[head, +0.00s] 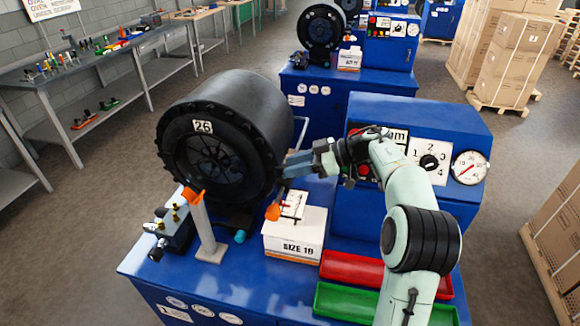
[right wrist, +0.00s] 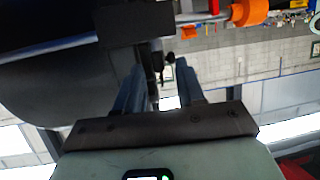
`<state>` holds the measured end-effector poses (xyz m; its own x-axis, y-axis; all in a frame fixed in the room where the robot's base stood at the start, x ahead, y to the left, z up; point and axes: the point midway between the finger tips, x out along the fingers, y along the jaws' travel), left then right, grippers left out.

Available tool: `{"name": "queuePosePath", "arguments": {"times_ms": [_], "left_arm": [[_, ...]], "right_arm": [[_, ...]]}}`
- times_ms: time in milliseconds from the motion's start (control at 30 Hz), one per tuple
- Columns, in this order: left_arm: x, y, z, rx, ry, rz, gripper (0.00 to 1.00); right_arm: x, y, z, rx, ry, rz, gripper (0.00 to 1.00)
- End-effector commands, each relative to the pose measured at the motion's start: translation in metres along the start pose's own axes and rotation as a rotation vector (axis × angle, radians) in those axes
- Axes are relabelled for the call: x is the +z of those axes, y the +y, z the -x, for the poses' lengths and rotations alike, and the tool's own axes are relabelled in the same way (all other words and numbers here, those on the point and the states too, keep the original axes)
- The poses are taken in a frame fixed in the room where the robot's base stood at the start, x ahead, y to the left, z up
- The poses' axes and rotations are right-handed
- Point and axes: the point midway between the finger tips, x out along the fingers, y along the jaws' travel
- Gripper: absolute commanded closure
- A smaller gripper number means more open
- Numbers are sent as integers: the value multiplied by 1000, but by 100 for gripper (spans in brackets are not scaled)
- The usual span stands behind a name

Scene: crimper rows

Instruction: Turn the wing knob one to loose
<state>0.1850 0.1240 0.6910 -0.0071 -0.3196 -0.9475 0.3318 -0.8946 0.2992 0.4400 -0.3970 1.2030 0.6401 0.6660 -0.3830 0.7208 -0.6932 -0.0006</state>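The crimper is a large black drum head (head: 215,150) marked 26, standing on a blue cabinet. My right gripper (head: 288,166) reaches in from the right and has its fingertips at the right side of the drum. In the right wrist view its two blue-grey fingers (right wrist: 160,85) stand apart. A small dark knob-like part (right wrist: 159,58) shows between and just beyond the fingertips; I take it for wing knob one, but its wings and its setting are not clear. I cannot tell whether the fingers touch it. The left gripper is not in view.
A grey post with an orange top (head: 194,196) stands in front of the drum. A white SIZE 18 box (head: 294,238), a red tray (head: 352,268) and a green tray (head: 345,302) are on the cabinet. A blue control box (head: 420,115) with a gauge stands right.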

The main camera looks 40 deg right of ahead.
Motion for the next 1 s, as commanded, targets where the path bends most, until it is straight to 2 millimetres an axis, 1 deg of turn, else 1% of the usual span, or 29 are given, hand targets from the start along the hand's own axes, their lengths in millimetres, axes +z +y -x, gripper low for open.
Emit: {"name": "queuePosePath", "arguments": {"times_ms": [33,100,200,467,600,833,1000], "left_arm": [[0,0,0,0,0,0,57],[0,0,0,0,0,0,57],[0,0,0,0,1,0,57],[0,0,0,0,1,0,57],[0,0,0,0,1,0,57],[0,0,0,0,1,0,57],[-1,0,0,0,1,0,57]], "right_arm": [[0,0,-6,-1,0,1,62],[0,0,-11,-1,0,0,62],[0,0,-16,0,-1,0,62],[0,0,-16,0,0,0,62],[0,0,-16,0,0,0,100],[0,1,-17,-15,0,7,100],[0,4,-17,-108,0,47,100]]}}
